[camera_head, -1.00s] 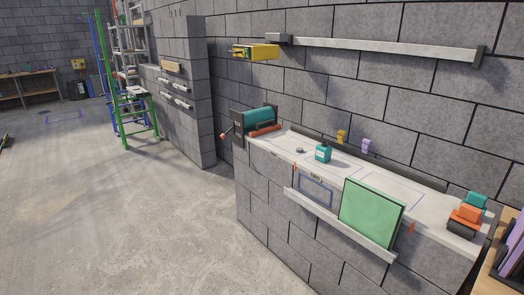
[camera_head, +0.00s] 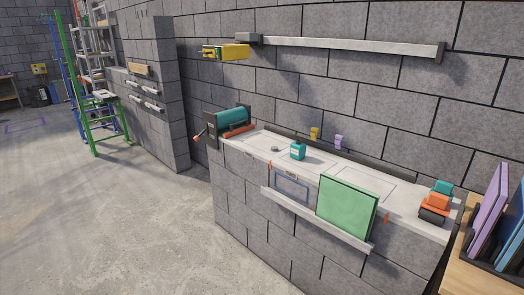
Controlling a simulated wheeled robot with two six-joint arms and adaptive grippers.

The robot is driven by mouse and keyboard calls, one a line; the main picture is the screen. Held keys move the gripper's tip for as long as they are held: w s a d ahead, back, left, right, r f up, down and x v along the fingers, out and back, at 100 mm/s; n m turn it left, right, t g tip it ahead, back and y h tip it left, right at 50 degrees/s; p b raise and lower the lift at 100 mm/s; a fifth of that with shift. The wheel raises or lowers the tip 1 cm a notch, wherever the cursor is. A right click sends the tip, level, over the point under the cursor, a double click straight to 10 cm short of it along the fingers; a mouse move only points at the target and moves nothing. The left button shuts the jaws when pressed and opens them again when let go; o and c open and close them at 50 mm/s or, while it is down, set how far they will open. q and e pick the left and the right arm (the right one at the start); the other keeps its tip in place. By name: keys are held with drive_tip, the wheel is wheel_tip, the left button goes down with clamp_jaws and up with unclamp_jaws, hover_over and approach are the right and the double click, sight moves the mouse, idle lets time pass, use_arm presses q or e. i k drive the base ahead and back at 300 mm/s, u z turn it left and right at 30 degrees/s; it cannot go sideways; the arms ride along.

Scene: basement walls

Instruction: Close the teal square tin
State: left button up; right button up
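The teal square tin (camera_head: 298,152) stands upright on the light top of the low block wall, left of the middle of its length. Its top looks paler and narrower, but it is too small to tell how its opening stands. A small grey round piece (camera_head: 275,149) lies on the same top just left of the tin, apart from it. It may be a cap, but I cannot tell. Neither of my grippers is in view.
A teal roller machine (camera_head: 231,119) stands at the wall top's left end. Orange and teal items (camera_head: 435,206) sit at its right end. A green panel (camera_head: 346,208) leans on the front ledge. A wooden rack (camera_head: 478,236) is at right.

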sight(297, 149)
drive_tip(key=u, duration=0.45)
drive_tip(key=i, duration=1.6)
drive_tip(key=z, duration=0.4)
drive_tip(key=i, duration=1.1)
drive_tip(key=z, duration=0.95)
drive_tip(key=i, duration=0.4)
drive_tip(key=z, duration=0.2)
